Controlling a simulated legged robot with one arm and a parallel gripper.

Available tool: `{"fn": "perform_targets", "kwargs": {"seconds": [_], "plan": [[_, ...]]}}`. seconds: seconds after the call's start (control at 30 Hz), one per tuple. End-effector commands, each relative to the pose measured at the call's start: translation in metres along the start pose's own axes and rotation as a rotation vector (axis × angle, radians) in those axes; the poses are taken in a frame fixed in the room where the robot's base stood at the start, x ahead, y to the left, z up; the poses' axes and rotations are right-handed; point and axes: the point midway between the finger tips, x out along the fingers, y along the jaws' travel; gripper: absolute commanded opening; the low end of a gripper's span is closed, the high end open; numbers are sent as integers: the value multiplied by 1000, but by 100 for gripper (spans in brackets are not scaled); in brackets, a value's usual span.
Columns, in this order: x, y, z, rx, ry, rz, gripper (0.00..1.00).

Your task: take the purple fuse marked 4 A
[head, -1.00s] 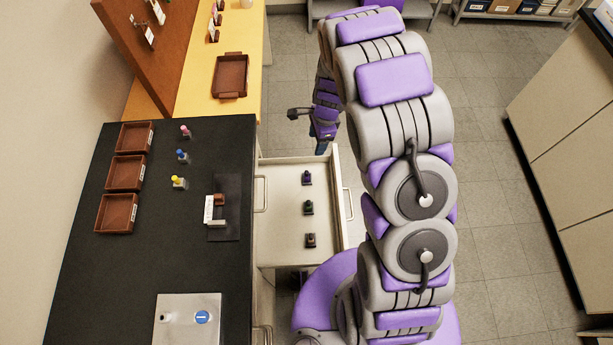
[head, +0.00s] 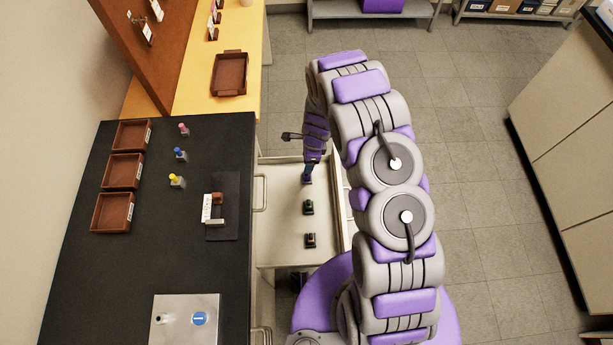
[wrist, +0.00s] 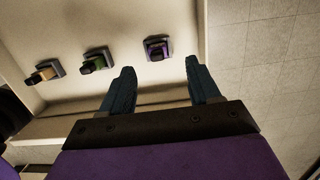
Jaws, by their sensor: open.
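The purple fuse (wrist: 158,48) stands in a dark holder in the open drawer (head: 281,222), at the far end of a row of three. Its marking is too small to read. My gripper (wrist: 160,64) is open and empty. In the wrist view the purple fuse shows just beyond the fingertips, between their lines, and I see no contact. In the head view my gripper (head: 307,173) comes down over the far end of the drawer and partly hides the purple fuse (head: 307,181).
A green fuse (head: 308,207) and an orange-brown fuse (head: 310,240) stand nearer in the same drawer. The black bench (head: 110,270) lies left of the drawer, with brown trays (head: 122,171) and coloured-topped pieces. Open floor (head: 480,190) lies to the right.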

Motion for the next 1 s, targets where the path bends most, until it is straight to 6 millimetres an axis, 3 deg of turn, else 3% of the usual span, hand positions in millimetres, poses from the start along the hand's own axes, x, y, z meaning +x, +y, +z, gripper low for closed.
{"fn": "perform_targets", "kwargs": {"seconds": [0.1, 0.37, 0.63, 0.9, 1.0], "plan": [[20, 1, 0, 0, 0, 3, 62], [36, 2, -2, 0, 0, 1, 62], [73, 6, -6, 0, -2, 3, 62], [76, 5, -6, -1, -2, 0, 62], [76, 5, -6, -1, -2, 0, 53]]}}
